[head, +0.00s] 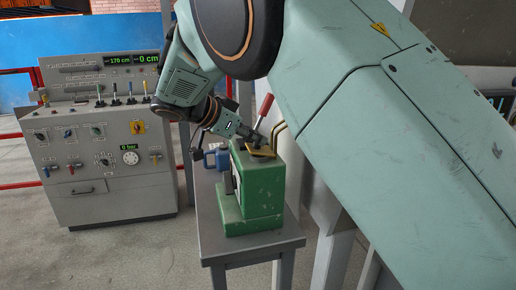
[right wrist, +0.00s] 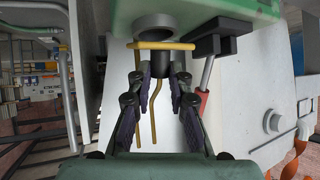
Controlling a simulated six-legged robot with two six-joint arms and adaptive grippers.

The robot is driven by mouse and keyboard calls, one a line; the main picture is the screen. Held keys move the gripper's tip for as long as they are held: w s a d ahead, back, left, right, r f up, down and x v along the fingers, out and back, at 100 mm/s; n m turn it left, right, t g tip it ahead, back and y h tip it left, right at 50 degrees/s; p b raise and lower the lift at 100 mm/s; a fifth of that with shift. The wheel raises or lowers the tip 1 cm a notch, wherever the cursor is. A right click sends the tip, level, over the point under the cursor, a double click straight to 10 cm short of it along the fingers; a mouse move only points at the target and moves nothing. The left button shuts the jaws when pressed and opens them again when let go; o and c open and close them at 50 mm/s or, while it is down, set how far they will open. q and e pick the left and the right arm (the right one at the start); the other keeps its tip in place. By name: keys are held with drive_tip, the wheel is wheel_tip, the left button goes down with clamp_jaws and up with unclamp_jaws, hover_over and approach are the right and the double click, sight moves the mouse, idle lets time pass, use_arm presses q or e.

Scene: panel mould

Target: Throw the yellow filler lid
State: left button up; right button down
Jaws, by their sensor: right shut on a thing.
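The yellow filler lid (head: 262,152) lies on top of the green pump unit (head: 262,190), at the grey filler neck (right wrist: 154,25). In the right wrist view it is a thin yellow plate (right wrist: 165,46) seen edge-on, with a dark knob (right wrist: 161,66) on it. My right gripper (head: 250,137) is at the lid from above. In the right wrist view its fingers (right wrist: 161,75) stand on both sides of the knob, shut on it. The exact finger contact is hard to see. My left gripper is not in view.
A red-handled lever (head: 265,106) rises close beside the gripper. A blue jug (head: 217,159) stands left of the pump on the grey stand (head: 252,246). Yellow pipes (head: 278,133) run behind the pump. A grey control console (head: 105,184) stands at the left.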

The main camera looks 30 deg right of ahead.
sight(248, 148)
drive_tip(key=shift+w+a+f+n+h+b, duration=0.1)
drive_tip(key=shift+a+f+n+h+b, duration=0.2)
drive_tip(key=shift+h+b, duration=0.6)
drive_tip(key=shift+w+a+f+n+h+b, duration=0.1)
drive_tip(key=shift+a+f+h+b, duration=0.25)
drive_tip(key=shift+b, duration=0.85)
drive_tip(key=shift+d, duration=0.1)
drive_tip(key=c, duration=1.2)
unclamp_jaws()
drive_tip(key=shift+f, duration=0.1)
wheel_tip(248, 148, up, 10)
drive_tip(key=shift+r, duration=0.1)
